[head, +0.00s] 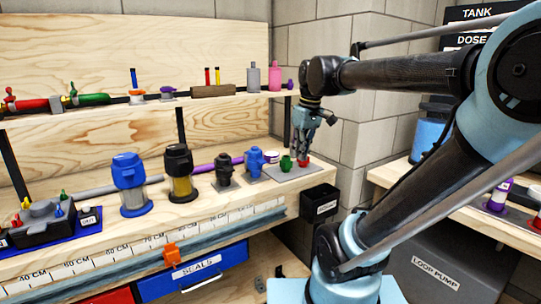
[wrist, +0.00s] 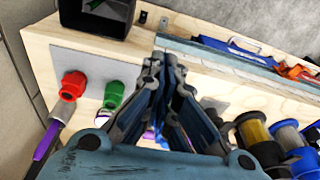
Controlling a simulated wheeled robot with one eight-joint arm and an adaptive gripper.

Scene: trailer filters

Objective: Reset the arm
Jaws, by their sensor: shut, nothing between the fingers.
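My arm reaches in from the right in the head view. My gripper (head: 301,154) points down at the right end of the workbench, in front of the block wall and close to the red fitting (head: 305,161). In the wrist view the fingers of my gripper (wrist: 164,62) come together at their tips with nothing between them. The red fitting (wrist: 73,85) and a green fitting (wrist: 114,94) stand on a grey plate (wrist: 85,62), to the left of the fingers. The green fitting (head: 287,163) also shows in the head view. I see no contact with them.
A shelf (head: 150,101) with small items runs above. A black bin (head: 318,203) hangs at the bench's right end.

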